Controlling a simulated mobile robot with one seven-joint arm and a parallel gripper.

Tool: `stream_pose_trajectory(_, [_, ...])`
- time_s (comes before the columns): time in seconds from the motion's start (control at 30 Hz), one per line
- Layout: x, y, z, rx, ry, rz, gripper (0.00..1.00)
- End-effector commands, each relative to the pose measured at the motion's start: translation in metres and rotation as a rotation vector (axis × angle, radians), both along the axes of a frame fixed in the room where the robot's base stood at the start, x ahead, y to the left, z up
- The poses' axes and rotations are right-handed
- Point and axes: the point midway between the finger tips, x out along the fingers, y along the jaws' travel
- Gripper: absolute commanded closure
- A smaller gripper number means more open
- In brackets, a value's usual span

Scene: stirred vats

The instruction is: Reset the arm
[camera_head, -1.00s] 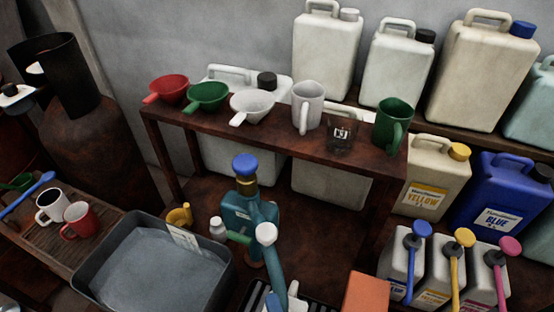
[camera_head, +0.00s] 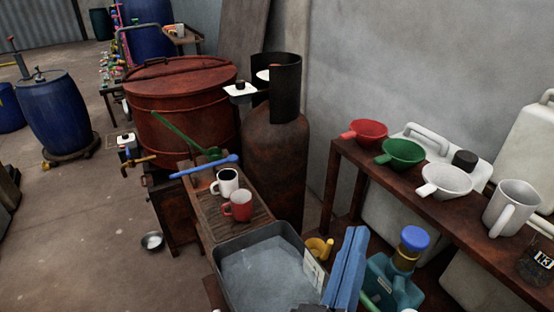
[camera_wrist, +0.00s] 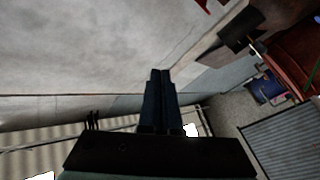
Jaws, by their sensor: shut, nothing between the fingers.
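My gripper (camera_wrist: 160,73) shows in the wrist view with its two dark blue fingers pressed together and nothing between them. The fingers point away over open space toward a pale wall. In the head view the blue fingers of my gripper (camera_head: 357,232) stand up at the lower middle, between the grey basin (camera_head: 228,252) and the teal jug (camera_head: 402,281) in the picture. The rest of my arm is mostly below the frame.
A white mug (camera_head: 226,183) and a red mug (camera_head: 238,206) stand on a slatted bench. A shelf (camera_head: 385,187) at right holds funnels and a white jug (camera_head: 508,210). A rusty gas cylinder (camera_head: 275,150) and red vat (camera_head: 180,105) stand behind. The floor at left is largely open.

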Motion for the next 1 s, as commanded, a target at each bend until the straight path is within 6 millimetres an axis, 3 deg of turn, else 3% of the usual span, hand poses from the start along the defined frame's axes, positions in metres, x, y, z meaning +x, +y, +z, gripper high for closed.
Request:
stream_pose_trajectory(0.03, [0.010,0.004,0.024,0.059,-0.071,0.031,1.00])
stream_pose_trajectory(0.1, [0.021,0.012,0.053,0.131,-0.151,0.086,1.00])
stream_pose_trajectory(0.3, [0.036,0.037,0.148,0.292,-0.380,0.278,1.00])
stream_pose_trajectory(0.5, [0.023,0.065,0.244,0.371,-0.580,0.501,1.00])
stream_pose_trajectory(0.6, [0.011,0.077,0.277,0.382,-0.646,0.591,1.00])
stream_pose_trajectory(0.77, [-0.001,0.087,0.305,0.385,-0.699,0.669,1.00])
stream_pose_trajectory(1.0, [-0.004,0.089,0.309,0.385,-0.706,0.683,1.00])
